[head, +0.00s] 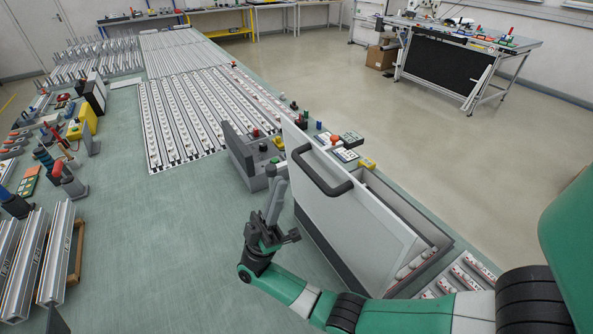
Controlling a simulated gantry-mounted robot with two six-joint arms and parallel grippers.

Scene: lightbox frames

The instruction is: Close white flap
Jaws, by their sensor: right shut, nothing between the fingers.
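The white flap (345,219) is a flat panel with a dark curved handle (322,176) near its upper edge. It stands raised and tilted over a grey lightbox frame (420,209), whose inside shows behind and to the right of it. My right gripper (275,203) is left of the flap, with its fingers pointing up. It is shut and empty, and a gap shows between it and the handle. My right forearm passes in front of the flap's lower end. My left gripper is not in view.
Long LED strips (190,110) lie on the green table (170,240) beyond the flap. A grey fixture (240,153) stands just behind my gripper. Small blocks line the table's right edge. Tools and metal profiles (55,255) lie at left. The table left of my gripper is clear.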

